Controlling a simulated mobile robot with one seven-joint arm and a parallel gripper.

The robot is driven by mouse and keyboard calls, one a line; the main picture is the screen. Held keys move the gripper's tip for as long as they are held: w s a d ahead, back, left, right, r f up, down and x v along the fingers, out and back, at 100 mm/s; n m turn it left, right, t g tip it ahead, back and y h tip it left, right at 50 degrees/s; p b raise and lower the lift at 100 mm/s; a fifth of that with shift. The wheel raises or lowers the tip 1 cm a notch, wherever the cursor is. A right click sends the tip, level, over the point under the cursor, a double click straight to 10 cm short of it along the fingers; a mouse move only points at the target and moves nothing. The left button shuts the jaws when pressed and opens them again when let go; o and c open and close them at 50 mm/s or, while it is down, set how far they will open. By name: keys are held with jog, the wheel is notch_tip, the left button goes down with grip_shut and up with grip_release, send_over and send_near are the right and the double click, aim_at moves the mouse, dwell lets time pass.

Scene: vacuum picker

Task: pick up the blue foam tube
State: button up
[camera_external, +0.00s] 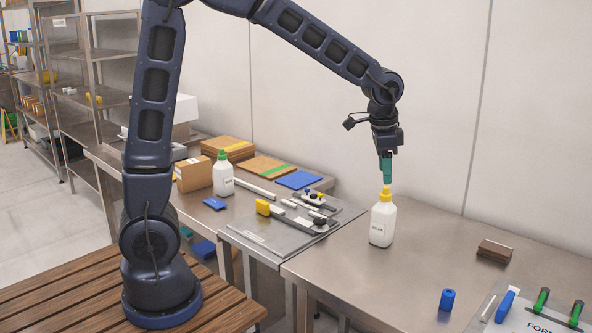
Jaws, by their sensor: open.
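The blue foam tube (447,300), a short dark-blue cylinder, stands upright on the steel table at the lower right. My gripper (386,170) points straight down with a teal cylindrical end, well behind and to the left of the tube. It is open and apart from the tube. A white bottle with a yellow top (382,222) stands directly below the teal end in the picture. I cannot tell whether the teal end touches the yellow top.
A board (540,312) with a blue-handled tool (506,306) and green-handled tools lies right of the tube. A brown block (495,251) lies farther back. A grey tray (280,238) holds tools at left. The steel around the tube is clear.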

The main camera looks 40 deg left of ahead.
jog(key=w+d+f+m, duration=0.1)
jog(key=d+f+m, duration=0.2)
jog(key=d+f, duration=0.7)
jog(key=m+g, duration=0.2)
send_over(449, 292)
notch_tip(449, 292, down, 7)
jog(key=shift+d+f+y, duration=0.1)
jog(key=shift+f+y, duration=0.2)
jog(key=shift+f, duration=0.4)
notch_tip(449, 292, down, 10)
jog(key=shift+r, duration=0.1)
jog(key=shift+w, duration=0.1)
jog(key=c, duration=1)
